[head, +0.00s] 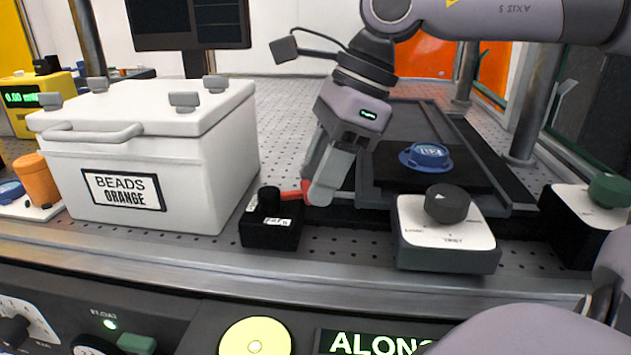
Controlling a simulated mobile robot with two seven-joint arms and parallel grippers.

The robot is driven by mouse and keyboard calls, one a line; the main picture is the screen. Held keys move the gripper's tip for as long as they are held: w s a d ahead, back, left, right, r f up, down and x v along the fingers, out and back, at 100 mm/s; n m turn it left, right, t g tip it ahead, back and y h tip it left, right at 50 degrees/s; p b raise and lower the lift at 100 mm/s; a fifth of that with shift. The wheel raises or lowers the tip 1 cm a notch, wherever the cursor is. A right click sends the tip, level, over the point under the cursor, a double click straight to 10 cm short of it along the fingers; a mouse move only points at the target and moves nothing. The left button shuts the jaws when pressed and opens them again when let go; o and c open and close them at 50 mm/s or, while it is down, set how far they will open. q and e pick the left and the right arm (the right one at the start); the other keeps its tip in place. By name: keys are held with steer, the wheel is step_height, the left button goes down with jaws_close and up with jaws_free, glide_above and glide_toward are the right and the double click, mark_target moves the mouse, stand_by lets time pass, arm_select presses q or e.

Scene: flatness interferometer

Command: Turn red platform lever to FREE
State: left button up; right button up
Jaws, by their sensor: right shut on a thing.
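The red lever (292,195) sticks out to the right from a black post on a small black block (270,231). The block stands near the table's front edge, right of the white box. It has small white labels whose words are too small to read surely. My right gripper (316,193) reaches down from the upper right and is shut on the outer end of the lever, hiding that end. My left gripper is not in view.
A white box marked BEADS ORANGE (205,182) stands close on the left. A white-topped box with a dark knob (447,204) stands right of the gripper. A blue round part (428,155) sits on the dark platform (380,180) behind. A control panel runs below the front edge.

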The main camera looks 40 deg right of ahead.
steer(key=m+b, duration=0.1)
steer(key=s+m+t, duration=0.1)
steer(key=shift+a+m+h+b, duration=0.3)
steer(key=shift+a+b, duration=0.05)
steer(key=shift+a, duration=0.05)
steer(key=shift+s+a+m+b, duration=0.2)
steer(key=shift+s+m+b, duration=0.1)
steer(key=shift+m, duration=0.2)
steer(key=o, duration=1.1)
steer(key=shift+c, duration=0.2)
